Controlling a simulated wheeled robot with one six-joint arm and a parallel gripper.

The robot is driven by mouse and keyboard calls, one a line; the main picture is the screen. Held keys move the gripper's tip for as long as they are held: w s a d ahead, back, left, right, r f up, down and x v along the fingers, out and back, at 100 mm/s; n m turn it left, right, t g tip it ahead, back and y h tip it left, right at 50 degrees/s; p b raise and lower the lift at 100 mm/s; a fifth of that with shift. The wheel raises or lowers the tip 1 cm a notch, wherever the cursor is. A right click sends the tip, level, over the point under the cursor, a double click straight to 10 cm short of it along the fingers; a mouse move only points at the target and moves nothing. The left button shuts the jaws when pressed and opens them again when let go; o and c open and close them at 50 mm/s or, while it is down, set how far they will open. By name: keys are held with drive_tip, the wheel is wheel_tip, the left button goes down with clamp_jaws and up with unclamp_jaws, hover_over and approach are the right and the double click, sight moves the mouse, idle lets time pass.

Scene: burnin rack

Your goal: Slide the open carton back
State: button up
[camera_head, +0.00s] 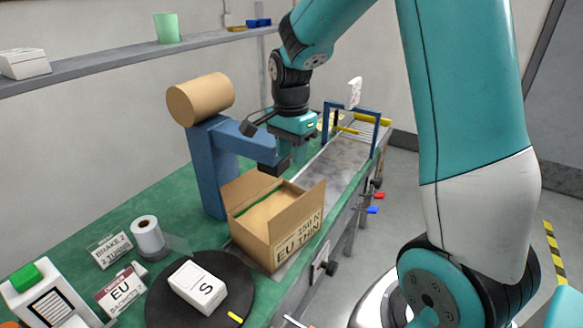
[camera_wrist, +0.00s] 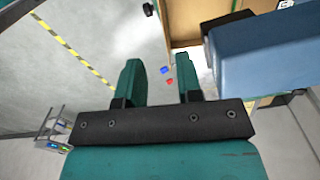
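A brown cardboard part, apparently the carton (camera_wrist: 182,38), shows at the top of the wrist view beside the blue arm (camera_wrist: 262,52). My gripper (camera_head: 292,158) hangs behind and above the carton, just past the blue arm, apart from the carton. In the wrist view its two teal fingers (camera_wrist: 157,65) are spread with nothing between them.
The blue post carries a brown tape roll (camera_head: 201,98) close left of my gripper. The conveyor (camera_head: 330,165) behind the carton looks clear up to a blue frame (camera_head: 350,125).

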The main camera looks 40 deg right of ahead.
sight(293, 203)
wheel_tip(293, 203, down, 17)
drive_tip(key=p, duration=0.2)
drive_tip(key=shift+s+p, duration=0.15)
drive_tip(key=shift+p, duration=0.15)
drive_tip(key=shift+c, duration=0.2)
clamp_jaws()
